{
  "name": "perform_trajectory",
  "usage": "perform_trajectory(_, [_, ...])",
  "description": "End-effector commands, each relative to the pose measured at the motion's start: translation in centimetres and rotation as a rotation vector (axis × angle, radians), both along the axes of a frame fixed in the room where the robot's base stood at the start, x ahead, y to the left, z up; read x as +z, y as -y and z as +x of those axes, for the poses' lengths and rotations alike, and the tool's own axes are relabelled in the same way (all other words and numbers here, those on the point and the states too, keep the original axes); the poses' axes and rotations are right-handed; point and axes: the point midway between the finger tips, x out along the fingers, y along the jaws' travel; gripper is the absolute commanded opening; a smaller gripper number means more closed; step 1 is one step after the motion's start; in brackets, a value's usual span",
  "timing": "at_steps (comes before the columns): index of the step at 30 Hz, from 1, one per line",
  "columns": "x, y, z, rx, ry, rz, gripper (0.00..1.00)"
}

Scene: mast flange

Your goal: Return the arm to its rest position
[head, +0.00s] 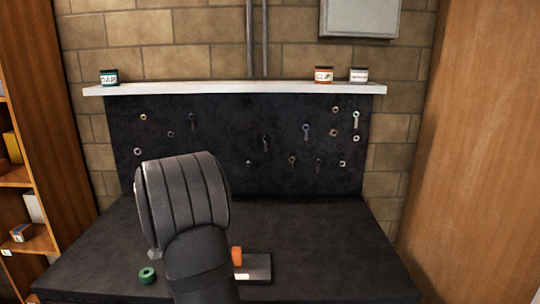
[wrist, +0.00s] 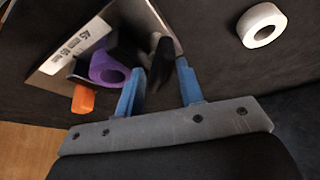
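A purple ring-like part (wrist: 107,68), an orange part (wrist: 83,99) and a dark upright part stand at that plate. In the head view my arm (head: 188,215) fills the middle foreground and hides the gripper. The plate (head: 258,268) and orange part (head: 237,256) show just right of the arm.
A green ring (head: 147,275) lies on the bench (head: 330,260) at left; a white ring (wrist: 262,25) shows in the wrist view. Behind are a dark pegboard (head: 225,130) with small hardware and a white shelf (head: 200,89) with labelled tins. The bench's right side is clear.

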Motion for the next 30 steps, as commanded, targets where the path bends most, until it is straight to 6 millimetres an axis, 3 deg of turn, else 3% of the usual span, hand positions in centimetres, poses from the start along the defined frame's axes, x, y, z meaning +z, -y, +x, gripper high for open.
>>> perform_trajectory(9, [0.04,0.13,-0.03,0.160,0.000,0.001,0.35])
perform_trajectory(23, [0.02,0.12,-0.01,0.199,0.001,-0.001,0.35])
perform_trajectory(30, [0.23,0.24,-0.02,0.206,-0.001,-0.002,0.83])
